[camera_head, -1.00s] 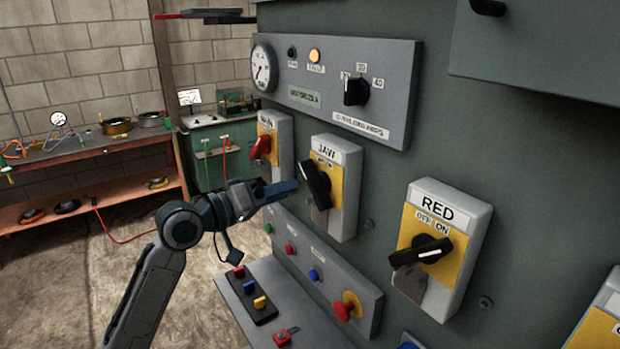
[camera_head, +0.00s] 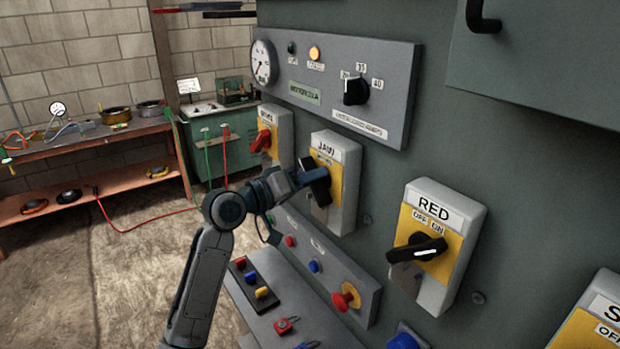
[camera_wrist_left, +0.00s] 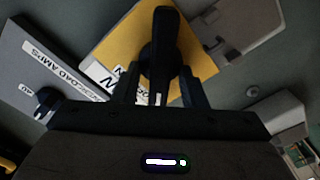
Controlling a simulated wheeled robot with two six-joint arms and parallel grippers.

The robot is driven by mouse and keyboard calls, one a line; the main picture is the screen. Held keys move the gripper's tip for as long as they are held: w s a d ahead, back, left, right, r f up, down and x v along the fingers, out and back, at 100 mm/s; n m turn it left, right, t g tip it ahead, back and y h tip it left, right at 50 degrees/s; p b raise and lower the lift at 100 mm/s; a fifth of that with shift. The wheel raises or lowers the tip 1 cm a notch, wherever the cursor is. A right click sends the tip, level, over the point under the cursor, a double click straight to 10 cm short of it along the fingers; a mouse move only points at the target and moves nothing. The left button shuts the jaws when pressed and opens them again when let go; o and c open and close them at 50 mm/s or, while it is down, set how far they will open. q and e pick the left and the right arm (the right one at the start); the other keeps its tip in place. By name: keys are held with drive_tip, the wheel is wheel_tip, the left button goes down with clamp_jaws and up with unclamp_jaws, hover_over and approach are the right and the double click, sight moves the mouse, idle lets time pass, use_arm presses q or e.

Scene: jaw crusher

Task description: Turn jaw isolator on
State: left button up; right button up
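The jaw isolator (camera_head: 345,195) is a white box with a yellow face, labelled JAW, on the grey-green panel. Its black rotary handle (camera_head: 321,190) is tilted, upper end to the left, partly hidden by my gripper. My left gripper (camera_head: 308,178) is at this handle. In the left wrist view the handle (camera_wrist_left: 164,50) lies between the two fingers of the gripper (camera_wrist_left: 160,88), with a visible gap at least on the left side, so the fingers look open around it. The small position labels by the handle are mostly covered. My right gripper is out of view.
A red-handled isolator (camera_head: 262,142) is to the left and the RED isolator (camera_head: 432,245) to the right. A control panel with a gauge (camera_head: 264,64) is above. A button strip with a red mushroom button (camera_head: 346,298) is below.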

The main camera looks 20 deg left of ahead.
use_arm(q)
clamp_jaws()
